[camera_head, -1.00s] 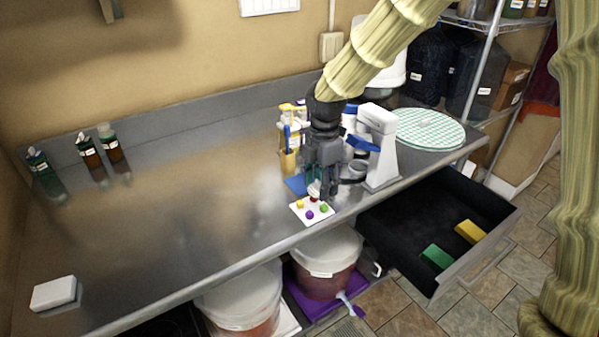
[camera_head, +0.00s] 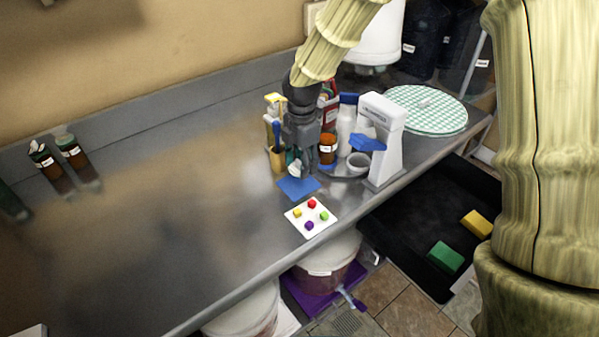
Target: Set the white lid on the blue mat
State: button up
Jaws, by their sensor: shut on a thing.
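The blue mat (camera_head: 291,190) lies flat on the steel counter, left of the white stand mixer. My gripper (camera_head: 296,174) points down just above the back part of the mat. It is shut on a small whitish thing, seemingly the white lid (camera_head: 294,169). The fingers hide most of this thing, and I cannot tell whether it touches the mat.
A utensil holder (camera_head: 275,159), brown jar (camera_head: 327,148) and mixer (camera_head: 388,150) crowd the back and right. A drawer with green (camera_head: 445,257) and yellow blocks stands open.

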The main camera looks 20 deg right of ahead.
aim_at(300, 183)
jog(key=shift+w+a+f, duration=0.1)
jog(key=shift+w+f, duration=0.65)
jog(key=shift+f, duration=0.25)
jog(key=shift+s+f, duration=0.45)
jog(key=shift+f, duration=0.1)
notch_tip(300, 183, down, 2)
jog(key=shift+p, duration=0.4)
jog(key=shift+w+f, duration=0.25)
jog(key=shift+s+r, duration=0.15)
jog(key=shift+s, duration=0.1)
jog(key=o, duration=0.8)
jog(key=shift+w+f, duration=0.15)
jog(key=shift+f, duration=0.05)
